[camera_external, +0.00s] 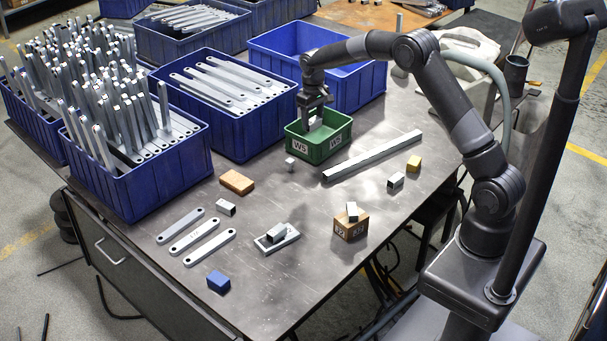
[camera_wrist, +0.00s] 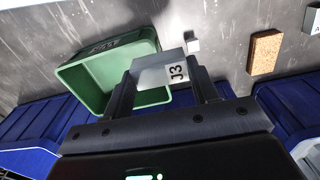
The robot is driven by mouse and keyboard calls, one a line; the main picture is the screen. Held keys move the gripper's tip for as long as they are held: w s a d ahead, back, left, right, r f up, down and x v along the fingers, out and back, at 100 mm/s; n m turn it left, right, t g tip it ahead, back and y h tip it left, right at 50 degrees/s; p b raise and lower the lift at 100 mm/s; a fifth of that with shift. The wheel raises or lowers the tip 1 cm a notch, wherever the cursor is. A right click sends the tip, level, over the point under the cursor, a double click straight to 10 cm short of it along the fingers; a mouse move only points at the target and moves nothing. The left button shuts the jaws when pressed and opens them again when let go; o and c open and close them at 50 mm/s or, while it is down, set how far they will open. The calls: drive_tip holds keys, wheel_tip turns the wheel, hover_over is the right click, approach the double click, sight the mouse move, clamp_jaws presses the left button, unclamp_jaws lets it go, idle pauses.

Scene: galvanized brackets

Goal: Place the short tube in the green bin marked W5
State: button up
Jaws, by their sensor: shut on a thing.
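The green bin marked W5 (camera_external: 335,148) stands on the table below my gripper (camera_external: 315,115); it also shows in the wrist view (camera_wrist: 85,77). My gripper is shut on a short grey tube (camera_wrist: 150,74) with a J3 label, held between both fingers. In the external view the tube (camera_external: 315,124) appears over the bin's opening. In the wrist view it overlaps the bin's right side. Whether it is below the rim, I cannot tell. The bin's floor is partly hidden.
Blue crates of long bars (camera_external: 235,128) stand behind and left of the bin. A long square bar (camera_external: 372,156) lies to its right. A small grey cube (camera_external: 290,164) sits in front. Several short pieces, a brown block (camera_external: 237,182) and a box marked B2 (camera_external: 350,229) are nearer the front.

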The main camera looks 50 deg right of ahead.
drive_tip(key=w+d, duration=0.4)
drive_tip(key=d, duration=0.5)
hover_over(320, 140)
drive_tip(key=s+a, duration=0.4)
drive_tip(key=a, duration=0.1)
drive_tip(key=f, duration=1.1)
drive_tip(key=shift+w+d, duration=0.1)
drive_tip(key=shift+d, duration=0.1)
drive_tip(key=shift+f, duration=2.05)
drive_tip(key=shift+f, duration=0.15)
drive_tip(key=o, duration=1)
